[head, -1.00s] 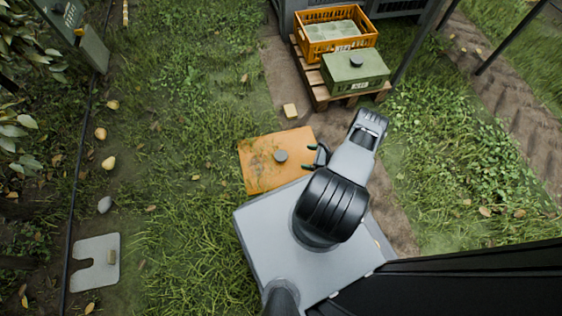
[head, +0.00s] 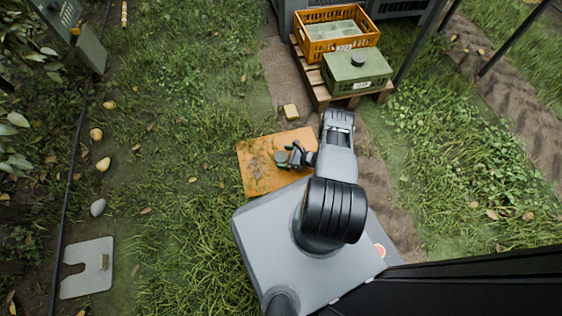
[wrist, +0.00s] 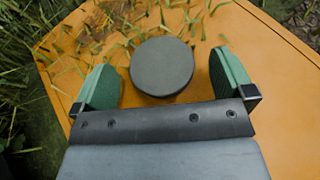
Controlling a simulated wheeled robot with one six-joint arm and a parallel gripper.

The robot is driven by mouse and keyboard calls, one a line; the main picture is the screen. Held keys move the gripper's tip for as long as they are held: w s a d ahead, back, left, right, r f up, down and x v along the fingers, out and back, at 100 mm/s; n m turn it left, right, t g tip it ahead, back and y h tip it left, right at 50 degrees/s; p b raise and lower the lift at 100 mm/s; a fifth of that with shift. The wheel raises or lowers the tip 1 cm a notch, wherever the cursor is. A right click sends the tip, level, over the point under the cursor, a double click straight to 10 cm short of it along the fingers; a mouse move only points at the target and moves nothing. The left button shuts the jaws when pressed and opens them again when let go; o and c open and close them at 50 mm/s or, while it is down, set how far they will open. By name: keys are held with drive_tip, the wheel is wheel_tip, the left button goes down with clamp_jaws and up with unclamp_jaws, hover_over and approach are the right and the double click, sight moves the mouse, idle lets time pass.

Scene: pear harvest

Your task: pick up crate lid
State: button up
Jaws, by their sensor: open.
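The crate lid (head: 258,178) is an orange flat panel lying on the grass just in front of my base, with dry leaf bits on it. Its round dark grey knob (wrist: 162,66) shows in the wrist view, between the two green-padded fingers of my gripper (wrist: 165,80). The fingers are apart, with a gap on each side of the knob. In the head view my gripper (head: 284,159) is over the lid and largely covers the knob.
An orange crate (head: 312,48) and a green lidded box (head: 357,84) stand on a wooden pallet (head: 318,93) beyond the lid. Several pears (head: 103,164) lie in the grass at left.

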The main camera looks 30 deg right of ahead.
drive_tip(key=shift+w+a+f, duration=0.25)
drive_tip(key=shift+w+a, duration=0.15)
drive_tip(key=c, duration=1.2)
drive_tip(key=shift+o, duration=0.2)
drive_tip(key=shift+r, duration=0.1)
